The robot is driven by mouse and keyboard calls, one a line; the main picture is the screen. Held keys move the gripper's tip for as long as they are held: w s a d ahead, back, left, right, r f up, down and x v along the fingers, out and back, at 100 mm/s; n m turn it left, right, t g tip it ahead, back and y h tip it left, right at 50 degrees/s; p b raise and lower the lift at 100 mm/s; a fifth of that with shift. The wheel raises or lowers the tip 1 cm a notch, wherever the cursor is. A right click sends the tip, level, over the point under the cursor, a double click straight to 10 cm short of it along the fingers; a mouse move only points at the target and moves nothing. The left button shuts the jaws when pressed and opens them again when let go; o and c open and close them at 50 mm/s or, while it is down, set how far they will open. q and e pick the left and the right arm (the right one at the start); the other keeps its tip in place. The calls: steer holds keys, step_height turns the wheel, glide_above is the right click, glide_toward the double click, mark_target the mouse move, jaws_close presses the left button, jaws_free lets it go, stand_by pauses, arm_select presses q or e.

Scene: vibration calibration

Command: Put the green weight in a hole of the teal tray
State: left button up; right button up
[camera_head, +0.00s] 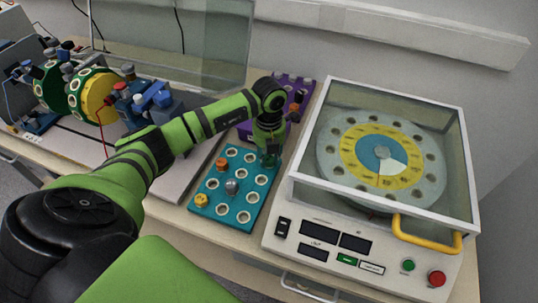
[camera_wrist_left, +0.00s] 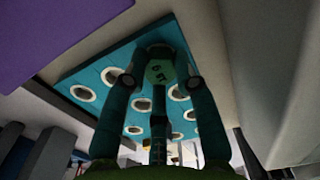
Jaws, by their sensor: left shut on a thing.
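The teal tray (camera_head: 238,203) lies on the table left of the white machine, with rows of white-rimmed round holes. My left gripper (camera_head: 269,158) points down at the tray's far right corner. It is shut on the green weight (camera_wrist_left: 160,73), which shows between the fingertips in the left wrist view with dark marking on its face. The tray (camera_wrist_left: 93,73) lies behind it there. In the head view the weight is mostly hidden by the gripper, and I cannot tell its height over the tray. My right gripper is not in view.
An orange weight (camera_head: 221,163), a grey weight (camera_head: 231,187) and a yellow weight (camera_head: 201,200) sit in the tray. A purple rack (camera_head: 290,84) stands behind. The glass-lidded machine (camera_head: 350,240) is close on the right. Other equipment (camera_head: 98,97) stands left.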

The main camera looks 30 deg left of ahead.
arm_select(q)
steer(key=o, duration=0.9)
steer(key=shift+c, duration=0.2)
step_height(320, 180, up, 12)
